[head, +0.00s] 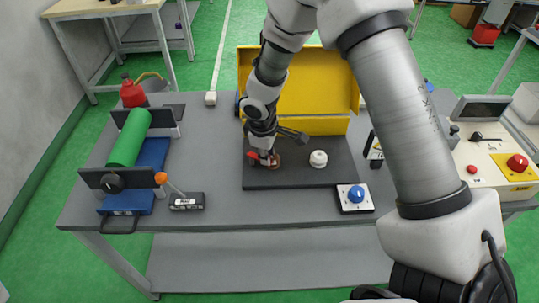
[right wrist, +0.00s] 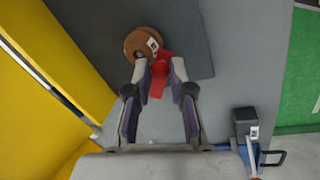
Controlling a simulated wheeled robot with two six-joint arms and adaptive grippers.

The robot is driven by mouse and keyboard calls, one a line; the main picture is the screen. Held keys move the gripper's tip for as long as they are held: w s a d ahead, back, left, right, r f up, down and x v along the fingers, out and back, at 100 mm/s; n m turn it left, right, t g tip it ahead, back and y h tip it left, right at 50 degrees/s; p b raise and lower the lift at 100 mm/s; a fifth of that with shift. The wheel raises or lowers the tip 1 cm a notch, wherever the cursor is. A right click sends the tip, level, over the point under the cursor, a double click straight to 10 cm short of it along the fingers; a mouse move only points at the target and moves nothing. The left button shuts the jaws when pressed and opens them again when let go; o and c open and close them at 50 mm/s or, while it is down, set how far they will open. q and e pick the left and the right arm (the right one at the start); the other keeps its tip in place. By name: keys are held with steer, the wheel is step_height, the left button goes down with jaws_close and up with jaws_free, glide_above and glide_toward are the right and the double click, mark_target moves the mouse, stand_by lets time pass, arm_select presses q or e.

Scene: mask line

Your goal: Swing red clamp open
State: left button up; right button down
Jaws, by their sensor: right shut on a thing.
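The red clamp (right wrist: 158,76) shows in the right wrist view as a red piece beside a brown round disc (right wrist: 142,44) on a dark mat. My right gripper (right wrist: 159,68) has a fingertip on each side of the red piece and is shut on it. In the head view my right gripper (head: 263,155) reaches down to the left part of the dark mat (head: 300,179), with bits of red (head: 252,155) showing beside it. The gripper partly covers the clamp and the disc there. My left gripper is not in view.
A white knob (head: 318,159) stands right of the gripper. A yellow open box (head: 310,85) stands behind the mat. A green roll (head: 129,138) on a stand and an orange-tipped lever (head: 161,178) are at left. A blue-button box (head: 356,195) is front right.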

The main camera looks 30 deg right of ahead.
steer(key=a+m, duration=0.1)
steer(key=m, duration=0.2)
steer(key=a+m+g, duration=0.1)
steer(key=m, duration=0.1)
steer(key=shift+s+a+m, duration=0.15)
steer(key=shift+a+m, duration=0.15)
steer(key=m, duration=0.1)
steer(key=a+m, duration=0.1)
steer(key=m, duration=0.1)
steer(key=shift+w+a+g, duration=0.25)
steer(key=shift+g, duration=0.15)
steer(key=shift+w+a+m, duration=0.15)
steer(key=shift+a+m, duration=0.1)
steer(key=shift+m, duration=0.5)
steer(key=shift+w+a+m, duration=0.1)
steer(key=shift+a+m, duration=0.15)
steer(key=shift+m, duration=0.5)
steer(key=c, duration=1)
jaws_free()
steer(key=shift+w+f, duration=0.1)
